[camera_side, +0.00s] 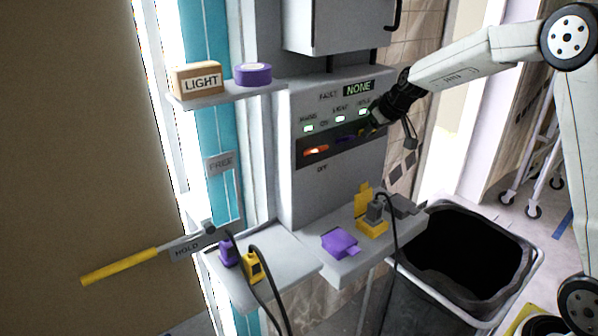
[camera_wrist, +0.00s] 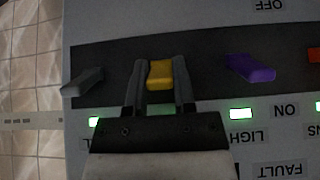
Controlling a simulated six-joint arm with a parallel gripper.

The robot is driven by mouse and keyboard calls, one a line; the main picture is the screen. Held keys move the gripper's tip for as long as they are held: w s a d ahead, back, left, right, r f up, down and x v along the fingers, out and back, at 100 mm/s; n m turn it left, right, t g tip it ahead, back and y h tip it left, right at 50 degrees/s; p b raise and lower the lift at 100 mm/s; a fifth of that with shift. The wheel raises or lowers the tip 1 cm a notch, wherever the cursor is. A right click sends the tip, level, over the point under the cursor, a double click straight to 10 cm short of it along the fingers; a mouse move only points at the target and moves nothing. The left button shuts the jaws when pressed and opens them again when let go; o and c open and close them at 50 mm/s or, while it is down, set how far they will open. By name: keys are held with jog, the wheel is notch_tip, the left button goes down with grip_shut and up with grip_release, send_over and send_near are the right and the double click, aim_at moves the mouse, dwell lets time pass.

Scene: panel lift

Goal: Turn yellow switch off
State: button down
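The yellow switch (camera_wrist: 160,75) sits in the dark slot of the grey panel (camera_wrist: 110,25), between the ON and OFF markings. My gripper (camera_wrist: 161,78) has one finger on each side of it, with no clear gap showing, so it looks shut on the switch. The wrist view is upside down, with OFF at the top and ON at the bottom. In the side view my gripper (camera_side: 368,130) is at the panel's right end and mostly hides the yellow switch. The green light (camera_wrist: 94,122) beside my gripper is lit.
A purple switch (camera_wrist: 251,68) and an orange switch (camera_side: 316,151) share the slot. A dark grey piece (camera_wrist: 83,80) lies on the other side. Below the panel, a shelf (camera_side: 350,262) carries purple and yellow blocks and a cable. A black bin (camera_side: 520,262) stands at right.

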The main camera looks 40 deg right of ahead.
jog(key=shift+s+f, duration=0.35)
jog(key=shift+f, duration=0.3)
jog(key=shift+s+f, duration=0.15)
jog(key=shift+f, duration=0.05)
dwell(0.3)
jog(key=shift+s+f, duration=0.2)
jog(key=shift+f, duration=0.4)
dwell(0.7)
jog(key=shift+f, duration=0.9)
dwell(1.0)
jog(key=shift+w+f, duration=0.25)
jog(key=shift+f, duration=0.4)
dwell(1.1)
jog(key=shift+c, duration=2)
grip_release()
jog(key=shift+r, duration=0.1)
jog(key=shift+r, duration=0.15)
